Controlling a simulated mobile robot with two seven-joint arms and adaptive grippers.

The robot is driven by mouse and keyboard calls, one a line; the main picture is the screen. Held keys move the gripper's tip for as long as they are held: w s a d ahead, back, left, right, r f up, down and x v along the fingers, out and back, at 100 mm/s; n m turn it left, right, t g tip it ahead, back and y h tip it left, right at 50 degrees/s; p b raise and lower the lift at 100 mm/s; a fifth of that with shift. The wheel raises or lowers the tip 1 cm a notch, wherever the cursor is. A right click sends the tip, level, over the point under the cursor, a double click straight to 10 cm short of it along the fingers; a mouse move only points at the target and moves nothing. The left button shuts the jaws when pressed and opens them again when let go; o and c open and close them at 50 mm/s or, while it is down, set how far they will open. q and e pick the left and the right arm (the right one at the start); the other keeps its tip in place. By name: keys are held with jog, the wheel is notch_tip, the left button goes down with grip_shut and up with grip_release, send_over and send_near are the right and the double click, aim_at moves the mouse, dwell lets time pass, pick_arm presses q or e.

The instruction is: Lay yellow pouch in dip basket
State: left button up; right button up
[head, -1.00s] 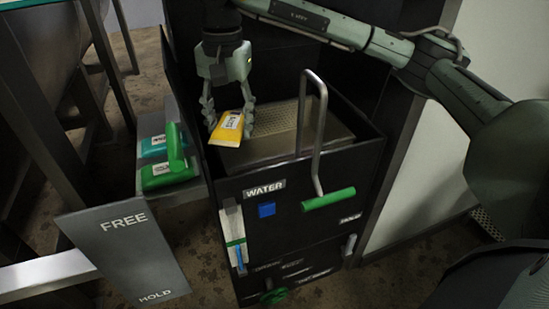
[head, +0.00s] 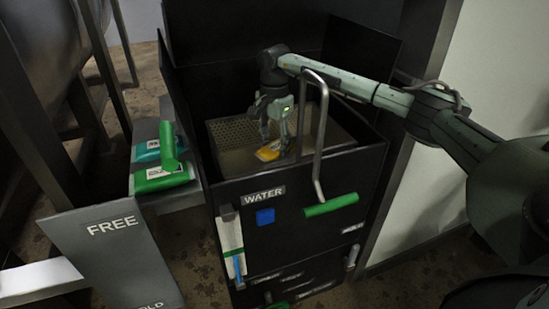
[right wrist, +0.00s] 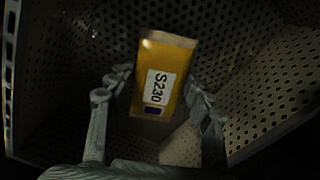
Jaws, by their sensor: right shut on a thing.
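The yellow pouch (head: 269,152) has a white label reading S230, clear in the right wrist view (right wrist: 165,75). My right gripper (head: 275,140) is shut on it; in the right wrist view its fingers (right wrist: 160,100) are at the pouch's two sides. The dip basket (head: 232,132) is a perforated metal basket in the black water tank. The gripper and pouch are over or inside its opening; the exact gap to the basket floor cannot be told. Perforated walls (right wrist: 240,40) surround the pouch in the right wrist view. My left gripper is not in view.
The basket's tall bent rod with a green handle (head: 331,205) rises at the tank's front, close to my right gripper. A side shelf at left holds a green pouch (head: 160,180) and a teal pouch (head: 146,151). A grey FREE/HOLD panel (head: 115,255) stands front left.

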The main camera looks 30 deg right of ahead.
aim_at(274, 147)
jog(key=shift+f, duration=1.85)
jog(key=shift+f, duration=0.15)
jog(key=o, duration=1.2)
notch_tip(274, 147, up, 12)
jog(key=shift+r, duration=0.15)
